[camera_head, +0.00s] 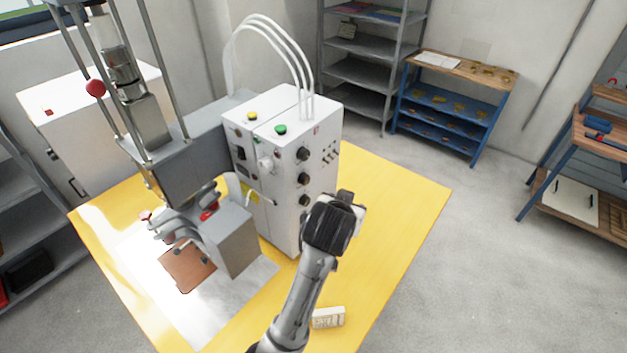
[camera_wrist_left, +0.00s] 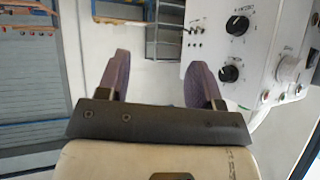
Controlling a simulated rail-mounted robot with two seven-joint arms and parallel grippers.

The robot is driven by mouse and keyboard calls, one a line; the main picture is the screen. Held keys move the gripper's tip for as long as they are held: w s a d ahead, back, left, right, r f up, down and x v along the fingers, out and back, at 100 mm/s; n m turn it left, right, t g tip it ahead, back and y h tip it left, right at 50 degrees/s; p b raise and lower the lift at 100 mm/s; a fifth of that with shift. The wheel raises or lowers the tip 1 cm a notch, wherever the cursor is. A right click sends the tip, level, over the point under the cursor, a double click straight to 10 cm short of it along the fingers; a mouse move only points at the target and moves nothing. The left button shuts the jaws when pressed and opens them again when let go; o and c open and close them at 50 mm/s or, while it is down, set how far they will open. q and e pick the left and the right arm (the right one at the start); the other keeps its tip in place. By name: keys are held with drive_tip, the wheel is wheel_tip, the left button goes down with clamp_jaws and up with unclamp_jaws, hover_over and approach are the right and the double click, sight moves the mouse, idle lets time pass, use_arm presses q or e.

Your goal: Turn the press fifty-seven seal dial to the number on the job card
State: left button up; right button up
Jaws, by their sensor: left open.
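The press control box (camera_head: 290,130) is white and stands on the yellow table. Three black dials (camera_head: 303,179) run down its right face. Two dials also show in the left wrist view, an upper one (camera_wrist_left: 237,25) and a lower one (camera_wrist_left: 229,73). Their labels and settings are too small to read, so I cannot tell which is the seal dial. My left gripper (camera_head: 345,213) is beside that face, apart from it; its fingers are hidden in the head view. In the left wrist view it (camera_wrist_left: 158,78) is open and empty, the dials right of its fingers. My right gripper is out of view.
A small pale block with dark marks (camera_head: 328,317) lies near the table's front edge; I cannot read it. The press frame (camera_head: 190,165) and a grey block (camera_head: 232,240) stand left of the box. White hoses (camera_head: 290,45) arch above it. Yellow table right of it is clear.

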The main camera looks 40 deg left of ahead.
sight(307, 156)
use_arm(q)
drive_tip(key=w+a+n+g+y+b, duration=0.2)
drive_tip(key=w+n+g+y+b, duration=0.4)
drive_tip(key=w+y, duration=0.25)
drive_tip(key=a+n+g+y, duration=0.1)
drive_tip(key=a+y, duration=0.1)
drive_tip(key=a, duration=0.2)
drive_tip(key=a+r+g+y, duration=0.1)
drive_tip(key=a+y, duration=0.1)
drive_tip(key=a, duration=0.2)
drive_tip(key=s+a+n+g+y, duration=0.1)
drive_tip(key=a+y, duration=0.1)
drive_tip(key=a, duration=0.2)
drive_tip(key=shift+a+r+n+g, duration=0.1)
drive_tip(key=shift+r+n+g, duration=0.1)
drive_tip(key=shift+n+g, duration=0.15)
drive_tip(key=shift+a, duration=0.65)
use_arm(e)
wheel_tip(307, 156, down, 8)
use_arm(q)
drive_tip(key=shift+c, duration=0.2)
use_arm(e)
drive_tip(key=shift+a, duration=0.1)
